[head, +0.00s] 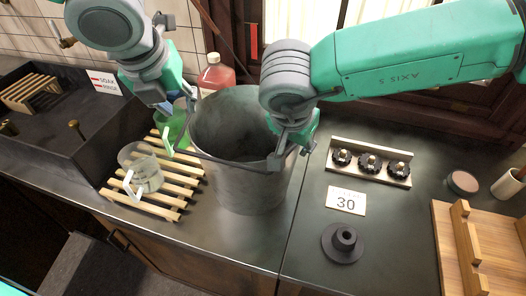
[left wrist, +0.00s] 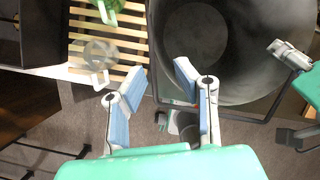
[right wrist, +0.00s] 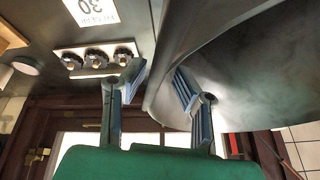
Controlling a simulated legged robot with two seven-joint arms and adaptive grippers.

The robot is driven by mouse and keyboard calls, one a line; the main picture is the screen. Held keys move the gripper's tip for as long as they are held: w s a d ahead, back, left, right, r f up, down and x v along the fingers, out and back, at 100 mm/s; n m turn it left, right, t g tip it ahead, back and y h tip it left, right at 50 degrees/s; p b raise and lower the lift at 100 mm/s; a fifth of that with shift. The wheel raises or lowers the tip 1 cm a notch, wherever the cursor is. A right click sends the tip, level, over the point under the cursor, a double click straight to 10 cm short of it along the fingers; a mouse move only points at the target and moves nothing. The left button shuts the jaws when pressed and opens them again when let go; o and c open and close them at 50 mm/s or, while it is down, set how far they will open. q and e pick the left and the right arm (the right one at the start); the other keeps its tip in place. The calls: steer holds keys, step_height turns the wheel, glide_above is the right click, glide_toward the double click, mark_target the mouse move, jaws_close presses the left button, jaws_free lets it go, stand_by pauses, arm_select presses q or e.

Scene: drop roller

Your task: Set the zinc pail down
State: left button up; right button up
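The zinc pail (head: 250,188) is upright at the middle of the counter, its base at or very near the surface; I cannot tell contact. It fills the upper right of the left wrist view (left wrist: 225,50) and shows in the right wrist view (right wrist: 235,65). Its dark wire handle (head: 225,161) is swung down across the front. My left gripper (head: 180,108) is by the pail's left rim, fingers apart in the left wrist view (left wrist: 158,92). My right gripper (head: 290,138) is at the right rim; its fingers are apart, with the pail's wall between them (right wrist: 158,88).
A slatted wooden rack (head: 165,190) with a clear mug (head: 148,170) stands close left of the pail. A red bottle (head: 215,74) is behind. A knob strip (head: 368,163), a "30" card (head: 346,200), a dark round fitting (head: 343,243) and a wooden board (head: 450,225) lie right.

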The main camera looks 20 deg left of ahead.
steer(key=shift+d, duration=0.1)
steer(key=shift+a+r, duration=0.25)
steer(key=shift+r, duration=0.05)
steer(key=v, duration=1)
steer(key=shift+s+d+r, duration=0.1)
steer(key=shift+d+r, duration=0.05)
steer(key=shift+d, duration=0.05)
arm_select(q)
steer(key=v, duration=0.2)
steer(key=shift+s+r, duration=0.1)
steer(key=shift+r, duration=0.25)
arm_select(e)
steer(key=shift+s+a+r, duration=0.15)
steer(key=shift+a+r, duration=0.1)
steer(key=shift+r, duration=0.1)
arm_select(q)
steer(key=shift+s+d, duration=0.1)
arm_select(e)
steer(key=shift+d, duration=0.15)
